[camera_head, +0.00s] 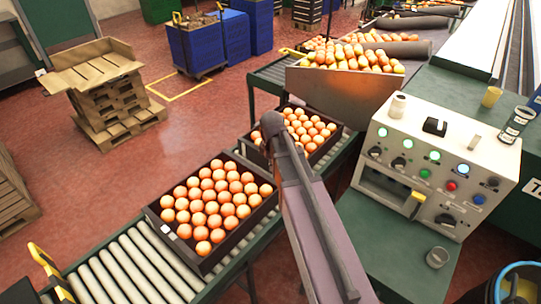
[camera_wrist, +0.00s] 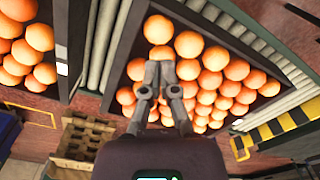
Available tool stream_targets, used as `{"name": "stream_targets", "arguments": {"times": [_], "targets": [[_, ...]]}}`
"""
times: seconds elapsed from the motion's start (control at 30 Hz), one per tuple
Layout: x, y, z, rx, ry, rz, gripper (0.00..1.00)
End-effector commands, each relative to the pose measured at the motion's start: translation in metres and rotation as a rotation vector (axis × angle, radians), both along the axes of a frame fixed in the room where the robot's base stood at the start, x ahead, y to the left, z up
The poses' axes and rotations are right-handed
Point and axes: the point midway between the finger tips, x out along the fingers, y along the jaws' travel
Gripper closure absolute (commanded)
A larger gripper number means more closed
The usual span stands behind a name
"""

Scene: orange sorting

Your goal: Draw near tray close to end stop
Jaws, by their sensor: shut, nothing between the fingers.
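The near tray (camera_head: 186,256) is a dark crate full of oranges on the roller conveyor, left of my arm in the head view. A second dark tray (camera_head: 326,150), also full of oranges, stands farther up the conveyor, partly hidden by my arm. My gripper (camera_wrist: 160,68) is shut and empty, with oranges of one tray below it in the wrist view. In the head view its fingers are hidden behind the arm's end. A yellow-edged piece (camera_head: 45,262) stands at the conveyor's lower left; I cannot tell if it is the end stop.
Bare rollers (camera_head: 140,262) lie left of the near tray. A control box (camera_head: 440,160) stands on the green bench at right. A chute heaped with oranges (camera_head: 345,92) rises behind the trays. Pallets (camera_head: 115,110) stand on the floor at left.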

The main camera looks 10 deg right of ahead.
Motion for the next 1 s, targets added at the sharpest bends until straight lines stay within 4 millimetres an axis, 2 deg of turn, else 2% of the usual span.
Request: {"name": "stream_targets", "arguments": {"times": [0.03,0.1,0.6,0.8,1.0], "targets": [[0.013,-0.002,-0.006,0.000,0.000,0.069,1.00],[0.024,-0.004,-0.010,0.000,0.000,0.174,1.00],[0.097,-0.018,-0.036,0.000,0.000,0.875,1.00],[0.110,-0.021,-0.040,0.000,0.000,1.021,1.00],[0.112,-0.022,-0.040,0.000,0.000,1.058,1.00]]}}
